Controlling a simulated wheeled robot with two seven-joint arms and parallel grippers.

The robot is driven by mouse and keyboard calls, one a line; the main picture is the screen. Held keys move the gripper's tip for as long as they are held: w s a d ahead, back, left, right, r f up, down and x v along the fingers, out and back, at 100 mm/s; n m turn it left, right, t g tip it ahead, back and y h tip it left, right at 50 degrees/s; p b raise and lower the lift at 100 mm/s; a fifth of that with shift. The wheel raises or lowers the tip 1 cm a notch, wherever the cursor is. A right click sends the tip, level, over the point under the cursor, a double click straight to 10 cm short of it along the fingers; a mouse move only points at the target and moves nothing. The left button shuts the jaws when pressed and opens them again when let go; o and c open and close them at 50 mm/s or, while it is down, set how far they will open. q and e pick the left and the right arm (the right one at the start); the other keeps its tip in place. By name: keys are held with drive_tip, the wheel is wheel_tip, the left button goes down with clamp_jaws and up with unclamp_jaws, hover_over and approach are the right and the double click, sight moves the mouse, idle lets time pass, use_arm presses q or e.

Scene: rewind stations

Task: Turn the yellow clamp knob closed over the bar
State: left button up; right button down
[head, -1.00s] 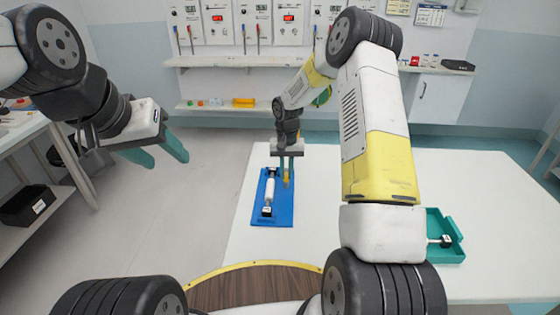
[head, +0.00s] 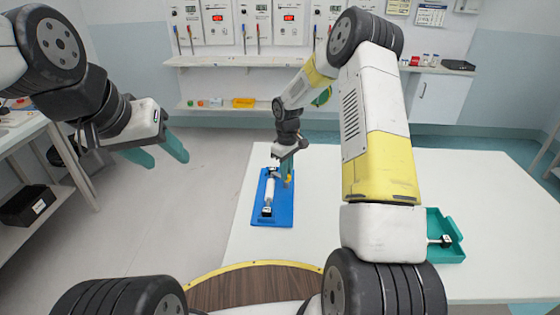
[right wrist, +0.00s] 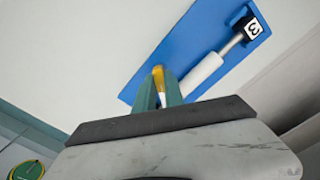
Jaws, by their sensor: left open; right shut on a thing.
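The yellow clamp knob (right wrist: 158,76) shows between the teal fingertips of my right gripper (right wrist: 160,92) in the right wrist view; the gripper is shut on it. In the head view my right gripper (head: 287,170) is at the far right edge of the blue board (head: 285,214) and hides most of the knob. The bar with its white roll (head: 269,189) lies along the board, and the white roll (right wrist: 201,75) is beside the fingers in the right wrist view. I cannot tell how far the knob is turned. My left gripper (head: 158,155) is open and empty, off to the left.
The board lies on a white table (head: 480,190) with much free room. A teal tray (head: 450,233) holding a small part stands at the right. Shelves and wall panels are at the back. A black bin (head: 28,206) is at the far left.

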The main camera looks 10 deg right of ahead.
drive_tip(key=n, duration=0.3)
drive_tip(key=shift+n, duration=2.1)
drive_tip(key=c, duration=1.4)
unclamp_jaws()
drive_tip(key=shift+c, duration=0.2)
drive_tip(key=shift+r, duration=0.1)
wheel_tip(320, 180, up, 8)
drive_tip(key=shift+f, duration=0.25)
